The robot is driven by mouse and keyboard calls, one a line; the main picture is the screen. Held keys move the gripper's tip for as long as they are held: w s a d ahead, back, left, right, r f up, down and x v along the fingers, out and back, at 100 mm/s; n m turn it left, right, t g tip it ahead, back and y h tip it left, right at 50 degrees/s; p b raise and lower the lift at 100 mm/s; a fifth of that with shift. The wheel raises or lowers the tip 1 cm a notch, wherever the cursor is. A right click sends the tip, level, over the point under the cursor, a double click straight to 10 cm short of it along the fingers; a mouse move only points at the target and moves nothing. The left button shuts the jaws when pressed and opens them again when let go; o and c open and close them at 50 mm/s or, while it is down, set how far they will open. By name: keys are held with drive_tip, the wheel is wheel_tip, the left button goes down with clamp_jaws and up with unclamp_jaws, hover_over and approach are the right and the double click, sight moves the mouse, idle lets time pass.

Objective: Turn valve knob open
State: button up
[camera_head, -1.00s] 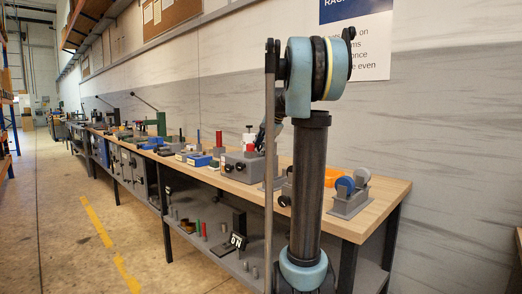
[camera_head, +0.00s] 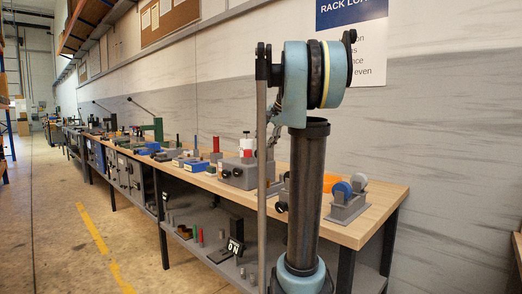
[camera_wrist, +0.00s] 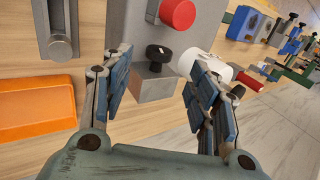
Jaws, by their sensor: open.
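In the wrist view, a black knob (camera_wrist: 159,53) with a pale mark on top stands on a grey block (camera_wrist: 155,85). It lies between and just beyond the fingertips of my gripper (camera_wrist: 158,66). The fingers are apart, one on each side of the knob, and nothing is held. The right finger is close to a white cylinder (camera_wrist: 199,65); I cannot tell whether they touch. In the head view, a grey box (camera_head: 238,176) with red and white parts sits on the bench. My arm hides part of the bench there, and my fingers are not clear.
A red round button (camera_wrist: 178,13) is beside the knob. An orange tray (camera_wrist: 35,108) and a grey slotted fixture (camera_wrist: 62,20) lie to the left. Several other fixtures crowd the wooden bench (camera_head: 375,215). The floor (camera_head: 60,220) left of the bench is clear.

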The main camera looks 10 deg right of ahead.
drive_tip(key=shift+v, duration=1.75)
wheel_tip(320, 180, up, 7)
drive_tip(key=g+h, duration=0.4)
drive_tip(key=g, duration=0.1)
hover_over(258, 154)
drive_tip(key=w, duration=0.2)
drive_tip(key=shift+g, duration=0.3)
drive_tip(key=f, duration=1.6)
drive_tip(key=shift+s+d+f, duration=0.1)
drive_tip(key=shift+s+f, duration=0.15)
drive_tip(key=shift+s, duration=0.05)
drive_tip(key=c, duration=1.1)
